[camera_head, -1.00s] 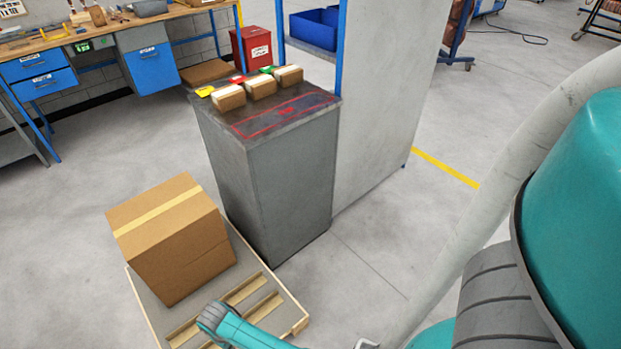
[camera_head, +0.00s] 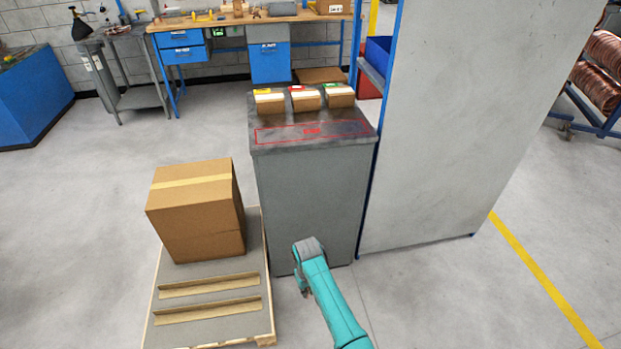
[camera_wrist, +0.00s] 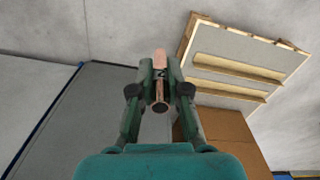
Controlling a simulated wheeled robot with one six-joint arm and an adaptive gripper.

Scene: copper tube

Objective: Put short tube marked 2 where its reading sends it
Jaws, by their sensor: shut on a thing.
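In the wrist view my gripper (camera_wrist: 160,92) is shut on a short copper tube (camera_wrist: 160,66), which lies lengthwise between the fingers. A dark mark that looks like a 2 shows on the tube. In the head view my gripper (camera_head: 303,286) hangs low in front of the grey cabinet (camera_head: 308,200), and the tube cannot be made out there. On the cabinet's dark top stand three small cardboard boxes, left (camera_head: 270,103), middle (camera_head: 305,100) and right (camera_head: 340,96). Behind them are a yellow tag (camera_head: 262,91), a red tag (camera_head: 297,88) and a green tag (camera_head: 332,86).
A red outlined area (camera_head: 312,132) marks the cabinet top's front. A large carton (camera_head: 197,215) stands on a pallet (camera_head: 210,322) with wooden strips, left of my gripper. A tall grey panel (camera_head: 460,130) rises on the right. A workbench (camera_head: 200,22) stands behind. Floor on the left is open.

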